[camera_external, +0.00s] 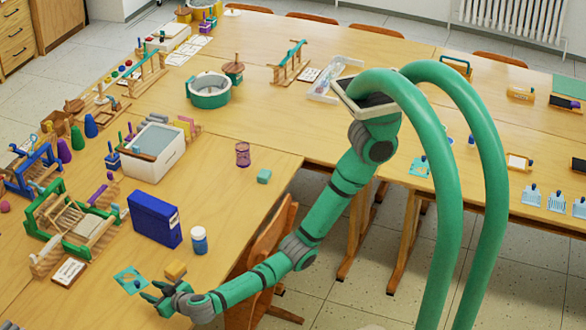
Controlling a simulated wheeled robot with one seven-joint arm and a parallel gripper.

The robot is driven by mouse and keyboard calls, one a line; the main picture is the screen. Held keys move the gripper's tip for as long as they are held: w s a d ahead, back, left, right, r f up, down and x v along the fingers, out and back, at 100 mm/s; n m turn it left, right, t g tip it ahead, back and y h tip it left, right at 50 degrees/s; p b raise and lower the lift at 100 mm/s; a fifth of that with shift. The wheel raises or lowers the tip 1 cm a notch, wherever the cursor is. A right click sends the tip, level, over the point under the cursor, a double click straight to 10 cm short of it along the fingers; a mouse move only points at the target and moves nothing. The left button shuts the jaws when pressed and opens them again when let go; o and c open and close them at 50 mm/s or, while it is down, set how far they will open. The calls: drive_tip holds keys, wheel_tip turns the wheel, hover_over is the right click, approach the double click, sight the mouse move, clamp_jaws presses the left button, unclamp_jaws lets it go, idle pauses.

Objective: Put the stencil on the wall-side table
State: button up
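A flat teal stencil (128,275) with a small dark blue knob lies at the near end of the left table (225,222). My gripper (147,291) is low over that table, just right of the stencil and pointing left at it. Its dark fingers look spread apart, with nothing clearly between them. Whether a fingertip touches the stencil's edge cannot be told. A similar teal plate with a knob (420,167) lies on the right-hand table (480,170). Which table is the wall-side one is not plain from this view; the right-hand tables reach toward the radiator wall.
A wooden block (175,270) sits close beside my gripper. A blue box (154,219) and a blue-white jar (199,240) stand behind it. A chair (265,255) is beside my arm. Light-blue knobbed pieces (532,195) stand on the right table, with bare wood around them.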

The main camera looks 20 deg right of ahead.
sight(138, 283)
drive_tip(key=x, duration=0.2)
drive_tip(key=shift+w+a+f, duration=0.15)
drive_tip(key=shift+w, duration=0.2)
drive_tip(key=shift+x, duration=2.65)
drive_tip(key=shift+w, duration=0.15)
clamp_jaws()
